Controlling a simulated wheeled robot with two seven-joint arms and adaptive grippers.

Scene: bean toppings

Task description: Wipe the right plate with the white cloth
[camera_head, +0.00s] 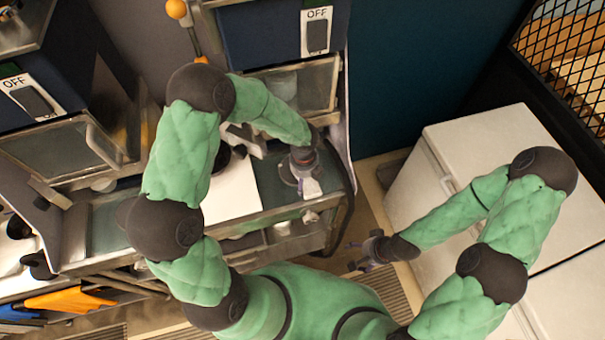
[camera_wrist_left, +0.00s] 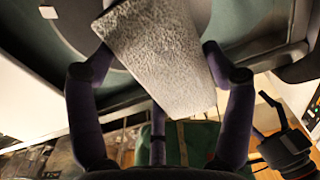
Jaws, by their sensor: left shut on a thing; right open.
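My left gripper (camera_head: 306,190) is over the right end of the cart top. It is shut on the white cloth (camera_wrist_left: 165,60), a textured pale block that fills the space between its two fingers in the left wrist view. In the head view a small part of the cloth (camera_head: 310,187) shows below the gripper. The right plate (camera_head: 287,174) shows as a partial grey rim beside and under the gripper, mostly hidden; I cannot tell whether the cloth touches it. My right gripper (camera_head: 364,257) is open and empty, low in front of the white cabinet.
A white sheet (camera_head: 236,192) lies on the dark green cart top (camera_head: 270,192), left of my left gripper. Blue machines with OFF switches (camera_head: 317,35) stand behind and at the left. A white chest (camera_head: 480,150) is at the right. Floor shows between cart and chest.

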